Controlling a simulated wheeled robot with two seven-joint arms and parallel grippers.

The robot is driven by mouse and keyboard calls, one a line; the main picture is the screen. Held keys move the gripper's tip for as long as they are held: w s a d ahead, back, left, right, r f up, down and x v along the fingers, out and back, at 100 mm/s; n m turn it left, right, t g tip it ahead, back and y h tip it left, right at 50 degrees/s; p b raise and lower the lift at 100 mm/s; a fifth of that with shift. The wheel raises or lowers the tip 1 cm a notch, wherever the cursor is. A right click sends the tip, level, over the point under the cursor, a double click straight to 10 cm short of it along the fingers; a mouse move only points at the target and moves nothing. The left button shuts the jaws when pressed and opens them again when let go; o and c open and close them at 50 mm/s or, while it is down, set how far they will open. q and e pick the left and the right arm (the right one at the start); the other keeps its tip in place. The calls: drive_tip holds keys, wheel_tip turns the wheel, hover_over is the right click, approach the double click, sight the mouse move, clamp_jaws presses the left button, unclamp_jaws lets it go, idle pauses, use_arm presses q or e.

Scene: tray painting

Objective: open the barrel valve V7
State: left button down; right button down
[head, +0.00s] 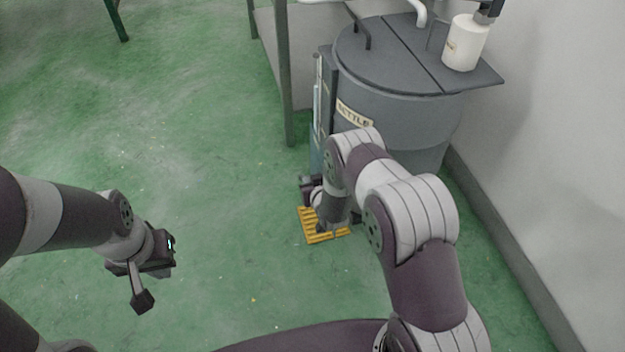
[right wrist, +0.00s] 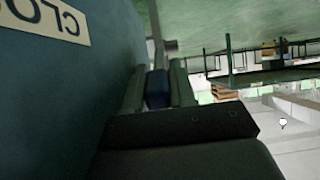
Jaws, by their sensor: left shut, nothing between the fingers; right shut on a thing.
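My right gripper (right wrist: 159,80) is shut on a small dark blue piece (right wrist: 157,91), which looks like a valve handle. A large dark blue-green surface (right wrist: 50,95) fills the left of the right wrist view. It bears a pale label (right wrist: 58,20) showing "CLO", with the rest cut off. In the head view my right arm hides most of this spot, and no V7 mark is readable. My left gripper (head: 142,299) is shut and empty above the green floor, well apart from the vessel.
A grey lidded vessel (head: 400,110) with a partly legible label stands by the right wall (head: 560,130). A white container (head: 465,43) is on its top. A yellow slatted piece (head: 318,236) lies below my right wrist. The green floor (head: 190,120) is clear at left.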

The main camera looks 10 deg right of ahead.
drive_tip(key=shift+f, duration=0.1)
drive_tip(key=c, duration=1)
unclamp_jaws()
